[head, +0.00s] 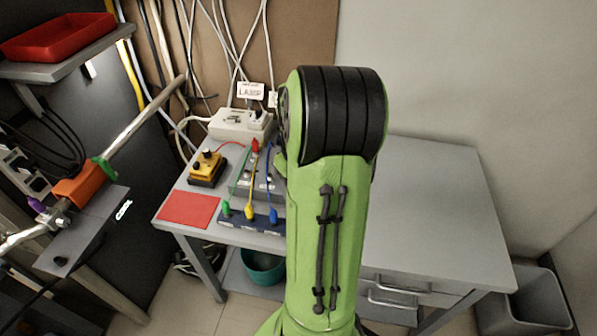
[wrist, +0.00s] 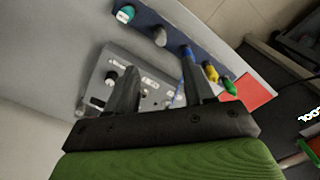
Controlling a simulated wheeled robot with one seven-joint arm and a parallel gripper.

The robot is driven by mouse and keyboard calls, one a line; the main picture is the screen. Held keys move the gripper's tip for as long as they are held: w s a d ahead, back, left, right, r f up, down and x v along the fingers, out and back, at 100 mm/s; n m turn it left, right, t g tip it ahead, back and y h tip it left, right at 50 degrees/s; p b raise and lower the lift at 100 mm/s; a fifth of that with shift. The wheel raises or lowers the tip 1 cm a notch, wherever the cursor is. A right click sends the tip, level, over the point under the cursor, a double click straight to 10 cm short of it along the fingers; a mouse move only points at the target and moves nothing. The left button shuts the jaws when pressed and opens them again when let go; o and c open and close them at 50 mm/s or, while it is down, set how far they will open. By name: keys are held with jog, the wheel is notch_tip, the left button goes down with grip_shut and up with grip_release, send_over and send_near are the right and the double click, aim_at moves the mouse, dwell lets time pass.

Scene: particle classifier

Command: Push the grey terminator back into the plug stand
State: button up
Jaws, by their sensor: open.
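In the wrist view a grey terminator (wrist: 159,37), a short grey cylinder, stands at the dark blue plug stand (wrist: 174,35) between a teal piece (wrist: 125,13) and a blue plug (wrist: 187,52). How deep it sits cannot be told. My gripper (wrist: 160,68) is open, with nothing seen between its fingers. It is over the grey panel box (wrist: 153,91), its fingers pointing toward the stand. In the head view the stand (head: 238,218) shows left of my arm. My arm hides its right part, the terminator and my gripper.
Yellow (head: 250,211) and green (head: 226,209) plugs also stand at the stand, with wires running back. A red mat (head: 188,208) lies to its left. A yellow box (head: 207,169) and a white lamp socket unit (head: 241,124) are behind. The table's right side (head: 430,210) is clear.

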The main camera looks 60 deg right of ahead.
jog(key=shift+r, duration=1.55)
